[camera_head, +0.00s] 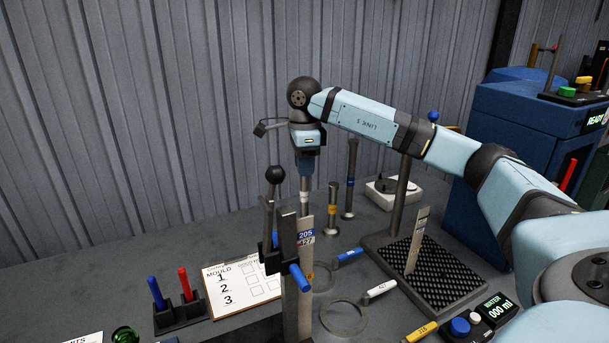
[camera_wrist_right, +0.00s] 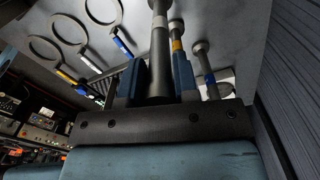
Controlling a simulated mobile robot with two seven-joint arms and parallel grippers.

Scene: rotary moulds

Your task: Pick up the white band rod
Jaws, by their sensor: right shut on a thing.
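The white band rod (camera_head: 305,186) is a grey metal rod held upright below my right gripper (camera_head: 306,153). In the right wrist view the rod (camera_wrist_right: 159,50) runs between the two fingers of my right gripper (camera_wrist_right: 158,82), which is shut on it. Its white band shows near its far end. Its lower end is hidden in the head view behind an upright plate, so I cannot tell whether it touches the table. A yellow band rod (camera_head: 332,215) and a taller blue band rod (camera_head: 350,185) stand to its right, apart from it. My left gripper is not in view.
A lever fixture (camera_head: 268,215) with a black ball stands in front. Ring tools with blue, white and yellow handles (camera_head: 345,318) lie on the table. A black mesh tray (camera_head: 440,272) is at right, a clipboard (camera_head: 240,290) and a pen holder (camera_head: 182,317) at left.

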